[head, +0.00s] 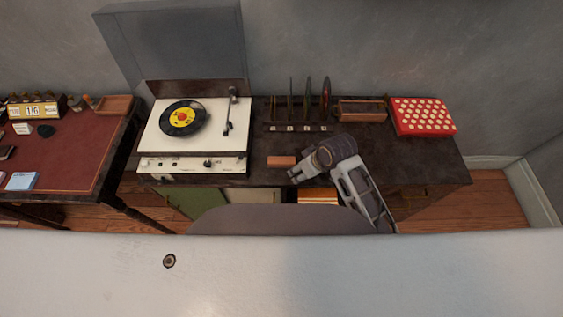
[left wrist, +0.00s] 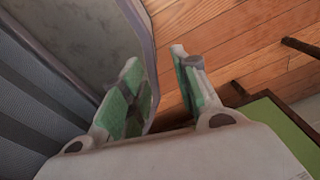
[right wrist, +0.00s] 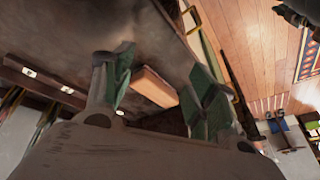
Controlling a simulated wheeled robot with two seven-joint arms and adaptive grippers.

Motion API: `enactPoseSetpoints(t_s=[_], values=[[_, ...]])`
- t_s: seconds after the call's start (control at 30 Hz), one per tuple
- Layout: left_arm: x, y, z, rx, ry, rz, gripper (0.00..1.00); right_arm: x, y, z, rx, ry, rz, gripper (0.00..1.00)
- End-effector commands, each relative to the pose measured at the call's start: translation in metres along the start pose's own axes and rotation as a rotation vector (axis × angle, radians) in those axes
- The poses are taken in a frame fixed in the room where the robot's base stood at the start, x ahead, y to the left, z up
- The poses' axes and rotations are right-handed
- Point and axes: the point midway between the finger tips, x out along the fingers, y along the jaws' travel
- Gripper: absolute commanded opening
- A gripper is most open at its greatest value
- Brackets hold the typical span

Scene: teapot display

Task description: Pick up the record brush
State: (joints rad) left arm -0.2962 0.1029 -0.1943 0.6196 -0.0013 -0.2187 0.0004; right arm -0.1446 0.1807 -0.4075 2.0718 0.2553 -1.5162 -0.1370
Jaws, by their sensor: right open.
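The record brush appears to be the small reddish-brown block (head: 281,161) lying on the dark cabinet top near its front edge, just right of the record player. My right gripper (head: 293,175) is beside its right end in the head view. In the right wrist view, the brush (right wrist: 153,87) shows between the two green-padded fingers, which are open and apart; I cannot tell its exact depth from the tips. My left gripper (left wrist: 157,75) is open and empty in the left wrist view, over the wooden floor, and does not show in the head view.
The record player (head: 193,130) with raised lid stands left of the brush. Behind are upright records in a rack (head: 297,128), a wooden tray (head: 362,110) and a red dotted box (head: 422,116). A red-topped desk (head: 75,150) stands at left.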

Motion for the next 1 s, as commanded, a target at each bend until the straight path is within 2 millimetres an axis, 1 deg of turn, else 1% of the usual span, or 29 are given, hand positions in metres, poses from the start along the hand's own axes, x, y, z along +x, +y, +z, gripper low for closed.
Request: enactPoseSetpoints(t_s=[0.03, 0.1, 0.4, 0.67, 1.0], values=[[0.001, 0.001, -0.001, 0.000, 0.001, 0.001, 0.30, -0.001, -0.003, -0.009, -0.030, 0.003, -0.009, 0.57], [0.001, 0.003, -0.001, -0.001, 0.002, 0.003, 0.30, -0.002, -0.009, -0.020, -0.073, 0.002, -0.023, 0.57], [0.003, 0.011, -0.003, -0.003, 0.004, 0.012, 0.30, -0.007, -0.034, -0.056, -0.257, -0.017, -0.077, 0.57], [0.005, 0.014, -0.004, -0.003, 0.005, 0.014, 0.30, -0.013, -0.048, -0.078, -0.414, -0.053, -0.104, 0.57], [0.007, 0.009, -0.003, -0.001, 0.004, 0.009, 0.30, -0.021, -0.056, -0.097, -0.608, -0.126, -0.117, 0.57]])
